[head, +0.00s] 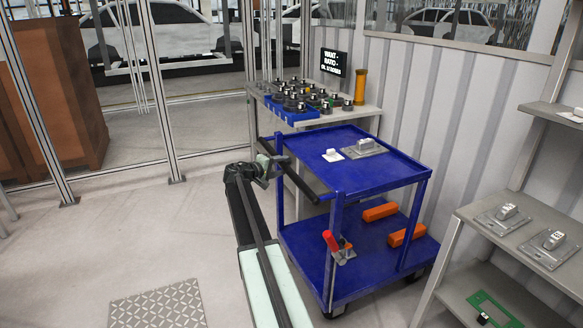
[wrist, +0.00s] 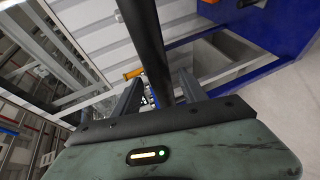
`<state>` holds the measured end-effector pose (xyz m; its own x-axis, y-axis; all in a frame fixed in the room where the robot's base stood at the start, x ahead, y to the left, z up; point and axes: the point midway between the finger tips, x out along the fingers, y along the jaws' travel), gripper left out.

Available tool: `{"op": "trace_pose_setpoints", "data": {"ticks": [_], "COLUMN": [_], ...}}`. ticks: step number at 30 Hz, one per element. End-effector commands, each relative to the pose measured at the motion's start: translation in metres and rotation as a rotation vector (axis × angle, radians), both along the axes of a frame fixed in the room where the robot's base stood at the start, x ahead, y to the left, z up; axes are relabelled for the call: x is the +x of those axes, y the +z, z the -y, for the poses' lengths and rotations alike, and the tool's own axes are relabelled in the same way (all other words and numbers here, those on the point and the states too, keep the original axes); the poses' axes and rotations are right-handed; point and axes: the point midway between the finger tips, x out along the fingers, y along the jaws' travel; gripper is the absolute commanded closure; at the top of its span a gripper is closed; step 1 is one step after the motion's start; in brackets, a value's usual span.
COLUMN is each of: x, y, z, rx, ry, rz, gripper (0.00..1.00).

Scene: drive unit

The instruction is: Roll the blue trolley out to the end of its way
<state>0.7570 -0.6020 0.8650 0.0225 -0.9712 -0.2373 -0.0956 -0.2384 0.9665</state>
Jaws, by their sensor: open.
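The blue trolley (head: 355,165) stands upright on the floor in the head view, its black push bar (head: 300,186) on the left side. A red-handled clamp (head: 333,243) sits low on its near side. My gripper (head: 277,160) is at the push bar, near its far end. In the wrist view the open fingers of my gripper (wrist: 160,90) lie either side of the black bar (wrist: 148,45), which runs between them. Whether either finger touches the bar I cannot tell. The trolley's blue frame (wrist: 255,70) shows at right.
A bench (head: 345,115) with a blue bin (head: 290,113) of round parts stands behind the trolley. Grey shelving (head: 465,212) stands close on the right. A ribbed wall (head: 415,90) is behind. The floor (head: 120,240) at left is clear, with a tread plate (head: 158,305).

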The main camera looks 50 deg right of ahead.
Motion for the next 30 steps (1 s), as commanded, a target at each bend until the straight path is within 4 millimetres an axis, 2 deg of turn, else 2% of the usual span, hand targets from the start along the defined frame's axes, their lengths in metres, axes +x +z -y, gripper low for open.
{"op": "trace_pose_setpoints", "data": {"ticks": [3, 7, 10, 16, 21, 22, 30], "x": [0.002, 0.002, 0.001, 0.001, 0.0, 0.0, 0.0], "y": [-0.009, -0.013, -0.014, -0.013, -0.013, -0.013, -0.013], "z": [0.025, 0.045, 0.052, 0.052, 0.052, 0.052, 0.052], "rx": [0.0, 0.0, 0.001, 0.001, 0.001, 0.001, 0.001], "ry": [-0.002, -0.002, -0.001, -0.001, -0.001, -0.001, -0.002], "rz": [0.0, 0.0, 0.0, 0.001, 0.001, 0.001, 0.0], "gripper": [0.5, 0.5, 0.5, 0.5, 0.97, 1.0, 1.0]}}
